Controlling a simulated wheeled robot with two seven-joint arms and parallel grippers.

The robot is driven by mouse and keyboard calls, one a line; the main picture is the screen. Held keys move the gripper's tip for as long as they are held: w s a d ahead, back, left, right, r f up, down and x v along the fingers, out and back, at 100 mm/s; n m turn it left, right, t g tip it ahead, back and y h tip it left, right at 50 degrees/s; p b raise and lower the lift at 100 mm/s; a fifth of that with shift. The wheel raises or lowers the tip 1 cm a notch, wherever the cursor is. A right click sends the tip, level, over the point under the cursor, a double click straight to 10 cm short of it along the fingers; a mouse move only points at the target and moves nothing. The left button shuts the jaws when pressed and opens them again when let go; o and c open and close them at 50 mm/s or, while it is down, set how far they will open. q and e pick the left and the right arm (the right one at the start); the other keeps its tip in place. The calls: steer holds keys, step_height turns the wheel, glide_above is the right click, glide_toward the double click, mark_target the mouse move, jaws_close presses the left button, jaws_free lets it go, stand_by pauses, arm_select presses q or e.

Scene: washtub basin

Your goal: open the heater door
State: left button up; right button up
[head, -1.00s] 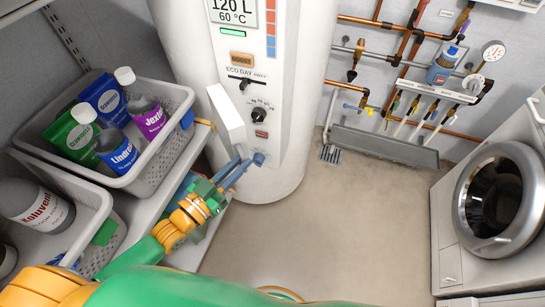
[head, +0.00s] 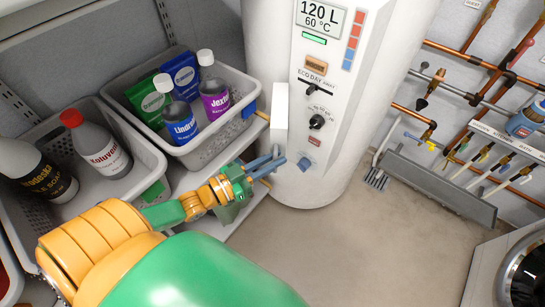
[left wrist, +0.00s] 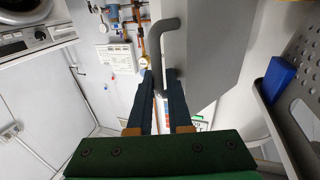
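The heater (head: 345,190) is a tall white cylinder with a display and knobs on its front. Its door (head: 280,118) is a white panel standing out from the heater's left front, seemingly ajar. In the left wrist view the door (left wrist: 215,45) fills the upper middle, with a grey bar handle (left wrist: 168,26) on it. My left gripper (head: 268,165) is at the door's lower part. In the left wrist view its fingers (left wrist: 160,78) lie on both sides of the handle bar, with little gap, and look shut on it. My right gripper is out of view.
Grey baskets (head: 215,150) with bottles stand on a shelf left of the heater, close to my left arm. A blue knob (head: 305,163) sits low on the heater. Pipes and a grey trough (head: 435,190) are at right, a washer (head: 510,275) lower right. The middle floor is clear.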

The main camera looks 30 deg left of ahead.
arm_select(q)
steer(key=v, duration=0.7)
steer(key=shift+p, duration=0.3)
steer(key=shift+c, duration=0.2)
